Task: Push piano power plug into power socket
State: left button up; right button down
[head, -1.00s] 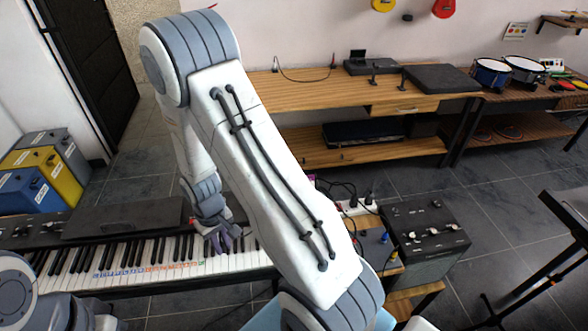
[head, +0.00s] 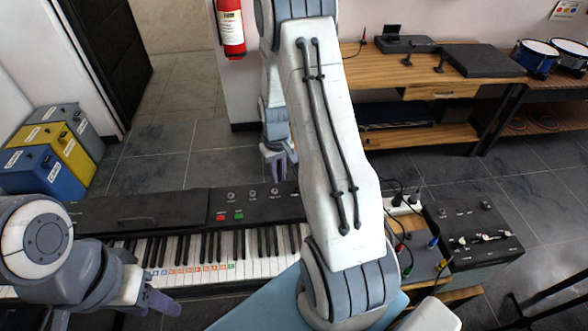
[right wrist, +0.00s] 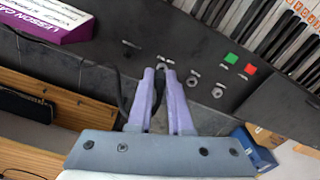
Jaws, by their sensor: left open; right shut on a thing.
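The piano (head: 150,207), a black keyboard with a control panel, stands at the middle left of the head view. My right gripper (head: 279,172) is at the panel's back edge. In the right wrist view its purple fingers (right wrist: 166,85) are shut on a dark piece (right wrist: 159,84), which looks like the power plug; the fingers hide much of it. A black cable (right wrist: 122,95) runs beside them. The white power socket strip (head: 405,208) lies to the right of my right arm, with black plugs in it. My left gripper (head: 163,301) is open and empty in front of the keys.
A black amplifier box (head: 475,235) stands right of the strip. A purple-and-white lesson box (right wrist: 60,20) shows in the right wrist view. A wooden bench (head: 440,85) stands behind, with bare floor (head: 215,155) between it and the piano.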

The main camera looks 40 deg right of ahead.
jog(key=shift+m, duration=0.5)
jog(key=d+f+b, duration=0.1)
jog(key=d, duration=0.1)
jog(key=d+f+b, duration=0.3)
jog(key=d+f, duration=0.1)
jog(key=shift+s+f+b, duration=0.25)
jog(key=shift+s+b, duration=0.15)
jog(key=shift+s+p, duration=0.1)
jog(key=shift+p, duration=0.2)
dwell(1.3)
jog(key=shift+f+b, duration=0.75)
jog(key=shift+f, duration=0.35)
dwell(0.3)
jog(key=c, duration=0.8)
grip_release()
jog(key=shift+o, duration=0.2)
